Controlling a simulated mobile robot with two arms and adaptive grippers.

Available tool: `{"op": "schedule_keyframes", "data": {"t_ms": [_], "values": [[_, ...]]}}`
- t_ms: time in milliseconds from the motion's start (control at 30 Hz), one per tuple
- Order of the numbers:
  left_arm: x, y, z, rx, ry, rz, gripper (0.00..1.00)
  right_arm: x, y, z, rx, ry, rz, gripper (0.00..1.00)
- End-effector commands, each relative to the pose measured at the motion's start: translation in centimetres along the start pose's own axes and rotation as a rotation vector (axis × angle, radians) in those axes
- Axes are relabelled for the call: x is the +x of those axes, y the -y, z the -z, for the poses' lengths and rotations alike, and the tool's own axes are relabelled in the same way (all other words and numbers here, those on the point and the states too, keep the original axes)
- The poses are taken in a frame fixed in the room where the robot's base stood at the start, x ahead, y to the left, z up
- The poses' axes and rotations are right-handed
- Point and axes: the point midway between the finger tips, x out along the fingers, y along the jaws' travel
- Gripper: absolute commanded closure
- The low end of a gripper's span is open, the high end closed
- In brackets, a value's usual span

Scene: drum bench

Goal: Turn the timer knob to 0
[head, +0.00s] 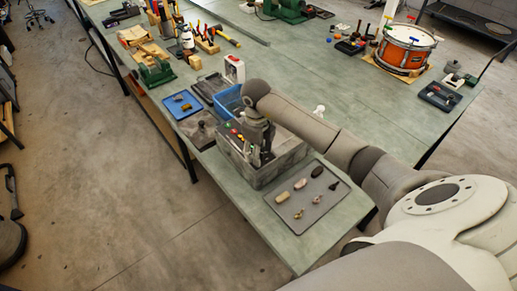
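My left gripper is not in view.
A grey tray (308,205) with several small stones lies right of the unit. A blue bin (228,101) stands behind it, and a blue tray (181,104) lies to the left. A white device (234,69) stands farther back. The bench's middle right is mostly clear.

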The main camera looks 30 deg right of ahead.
Motion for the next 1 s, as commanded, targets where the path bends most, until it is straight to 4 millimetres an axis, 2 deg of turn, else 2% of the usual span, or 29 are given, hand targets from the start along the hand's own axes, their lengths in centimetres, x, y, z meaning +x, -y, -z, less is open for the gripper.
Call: {"op": "schedule_keyframes", "data": {"t_ms": [67,433,733,1000], "values": [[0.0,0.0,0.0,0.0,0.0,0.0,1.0,0.0,0.0,0.0,0.0,0.0,0.0,0.51],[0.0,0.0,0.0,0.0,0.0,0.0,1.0,0.0,0.0,0.0,0.0,0.0,0.0,0.98],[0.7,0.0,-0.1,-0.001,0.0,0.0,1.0,0.1,0.1,0.0,-0.038,0.002,0.002,0.98],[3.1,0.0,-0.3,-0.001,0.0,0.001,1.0,0.4,0.2,0.0,-0.2,0.011,0.006,0.98]]}}
